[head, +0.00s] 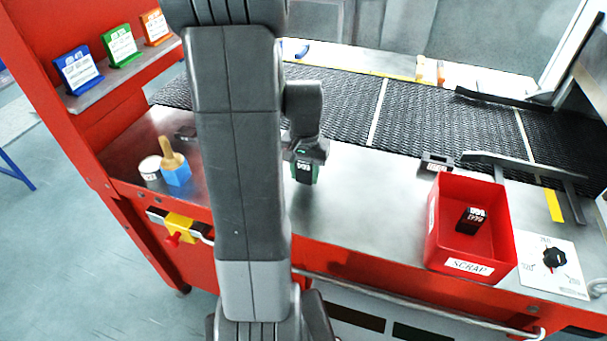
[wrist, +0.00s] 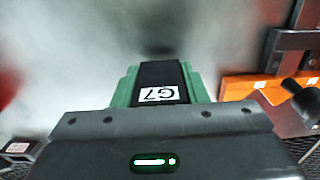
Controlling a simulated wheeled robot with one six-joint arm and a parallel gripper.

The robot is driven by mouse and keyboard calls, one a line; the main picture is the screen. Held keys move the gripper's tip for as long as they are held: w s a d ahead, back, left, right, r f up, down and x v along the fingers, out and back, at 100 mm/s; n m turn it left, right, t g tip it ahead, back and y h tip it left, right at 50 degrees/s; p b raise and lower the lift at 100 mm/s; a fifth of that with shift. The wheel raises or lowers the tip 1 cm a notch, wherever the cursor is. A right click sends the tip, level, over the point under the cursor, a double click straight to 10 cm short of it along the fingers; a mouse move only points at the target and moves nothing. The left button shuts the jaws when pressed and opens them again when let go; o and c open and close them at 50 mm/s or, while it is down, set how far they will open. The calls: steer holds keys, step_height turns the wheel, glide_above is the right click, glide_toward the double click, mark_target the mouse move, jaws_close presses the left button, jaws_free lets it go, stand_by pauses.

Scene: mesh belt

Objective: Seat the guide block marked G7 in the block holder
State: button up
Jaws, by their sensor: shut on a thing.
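The guide block (wrist: 158,80) is black with a white label reading G7, upside down in the wrist view. My gripper (wrist: 161,90) is shut on it, with a green finger on each side. In the head view the block (head: 304,173) hangs in my gripper (head: 307,165) over the steel table; its label is too small to read there. An orange piece with dark brackets and a black knob (wrist: 262,86) stands right of the block in the wrist view, apart from it. It may be the block holder; my arm mostly hides that area in the head view.
A red SCRAP bin (head: 447,238) holds a dark labelled block (head: 471,220). A small dark labelled piece (head: 437,162) lies by the mesh belt (head: 430,115). A brush in a blue pot (head: 176,175) and a dial plate (head: 550,262) stand on the table. The table between arm and bin is clear.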

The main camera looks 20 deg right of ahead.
steer(key=shift+f, duration=0.8)
steer(key=shift+f, duration=0.2)
steer(key=o, duration=1)
